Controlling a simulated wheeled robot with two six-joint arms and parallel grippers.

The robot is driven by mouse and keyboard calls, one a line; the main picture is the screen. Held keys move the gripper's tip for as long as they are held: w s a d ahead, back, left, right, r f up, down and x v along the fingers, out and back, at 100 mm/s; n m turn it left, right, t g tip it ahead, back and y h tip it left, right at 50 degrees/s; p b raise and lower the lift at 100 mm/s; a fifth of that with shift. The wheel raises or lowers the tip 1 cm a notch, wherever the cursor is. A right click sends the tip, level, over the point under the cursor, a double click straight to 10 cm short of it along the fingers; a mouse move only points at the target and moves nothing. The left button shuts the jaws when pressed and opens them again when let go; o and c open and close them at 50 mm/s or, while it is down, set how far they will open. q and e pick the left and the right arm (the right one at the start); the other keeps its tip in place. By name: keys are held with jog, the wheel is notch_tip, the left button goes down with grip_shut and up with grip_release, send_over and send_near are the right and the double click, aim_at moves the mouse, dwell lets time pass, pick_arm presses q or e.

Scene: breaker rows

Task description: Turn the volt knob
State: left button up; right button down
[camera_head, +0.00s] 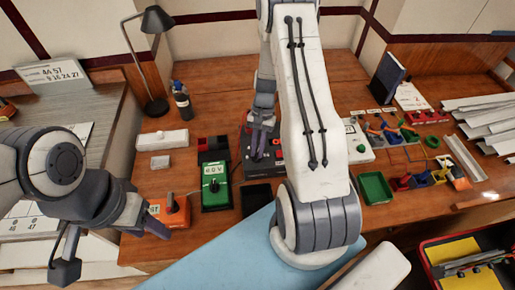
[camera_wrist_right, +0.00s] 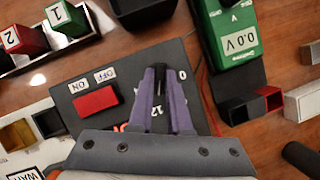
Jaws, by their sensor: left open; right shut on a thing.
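The black power box (camera_wrist_right: 75,80) lies under my right gripper in the right wrist view; it also shows partly in the head view (camera_head: 285,163). Its face has a red switch (camera_wrist_right: 95,102), ON and OFF labels, and the numbers 0 and 12 beside the dial. My right gripper (camera_wrist_right: 159,75) is shut on the dark volt knob, which is mostly hidden between the purple fingers. In the head view this gripper (camera_head: 262,142) points down at the box, partly hidden by my arm. My left gripper (camera_head: 165,225) is open and empty near the orange box.
A green voltmeter (camera_head: 214,188) reading 0.0 V stands left of the power box. An orange box (camera_head: 175,209) with a dark knob is close to my left gripper. A green tray (camera_head: 375,188), coloured parts and metal strips lie to the right. A lamp (camera_head: 152,60) stands behind.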

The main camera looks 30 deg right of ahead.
jog(key=shift+w, duration=0.1)
jog(key=c, duration=0.9)
grip_release()
jog(key=shift+o, duration=0.2)
jog(key=b+v, duration=0.1)
jog(key=v, duration=0.9)
jog(key=shift+r, duration=0.3)
